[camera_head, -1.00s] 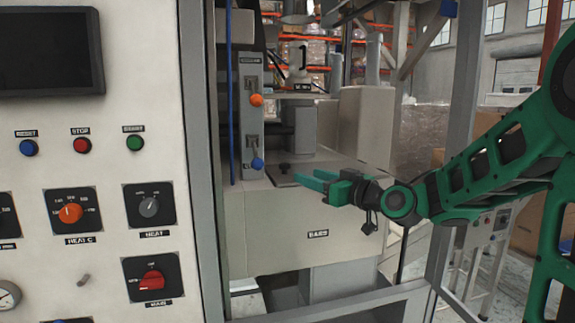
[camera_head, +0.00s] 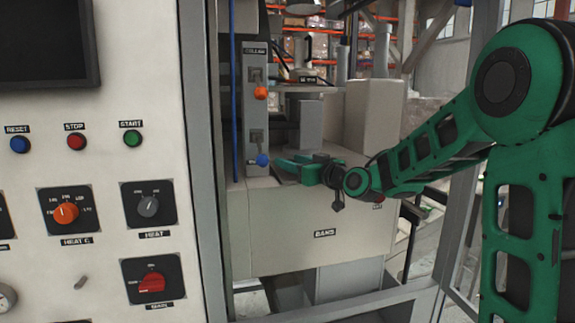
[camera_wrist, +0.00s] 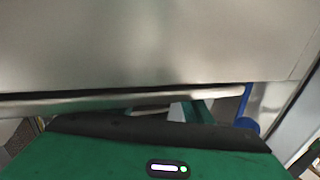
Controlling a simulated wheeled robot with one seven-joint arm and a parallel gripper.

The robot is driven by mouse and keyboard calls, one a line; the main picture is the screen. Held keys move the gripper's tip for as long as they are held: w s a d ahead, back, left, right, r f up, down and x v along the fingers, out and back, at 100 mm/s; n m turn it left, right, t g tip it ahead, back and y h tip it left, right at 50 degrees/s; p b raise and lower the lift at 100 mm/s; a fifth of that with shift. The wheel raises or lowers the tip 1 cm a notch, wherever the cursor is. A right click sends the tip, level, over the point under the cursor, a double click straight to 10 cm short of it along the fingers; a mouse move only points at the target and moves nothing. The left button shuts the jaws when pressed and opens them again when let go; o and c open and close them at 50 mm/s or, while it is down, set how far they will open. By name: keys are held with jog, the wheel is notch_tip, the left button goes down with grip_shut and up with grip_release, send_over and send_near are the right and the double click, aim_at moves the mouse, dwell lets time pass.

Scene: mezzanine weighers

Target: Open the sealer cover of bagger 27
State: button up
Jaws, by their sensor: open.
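Bagger 27's pale sealer housing (camera_head: 310,230), with a small black label on its front, stands in the middle of the head view. I cannot tell which part of it is the cover. My gripper (camera_head: 285,165) is open and empty over the housing's top, just right of the blue knob. Contact is unclear. In the wrist view a large grey metal panel (camera_wrist: 160,45) fills the upper part, with a pale bar (camera_wrist: 130,102) along its lower edge. My green fingers show partly below that bar, and their tips are hidden.
A control cabinet (camera_head: 95,160) with buttons and dials fills the left. A grey column (camera_head: 256,110) carries an orange knob (camera_head: 261,93) and a blue knob (camera_head: 262,160) close to my gripper. Grey frame posts (camera_head: 460,215) stand at the right, near my arm.

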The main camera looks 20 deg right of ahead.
jog(key=shift+w+a, duration=0.25)
jog(key=shift+w, duration=0.25)
grip_shut()
jog(key=shift+r, duration=0.1)
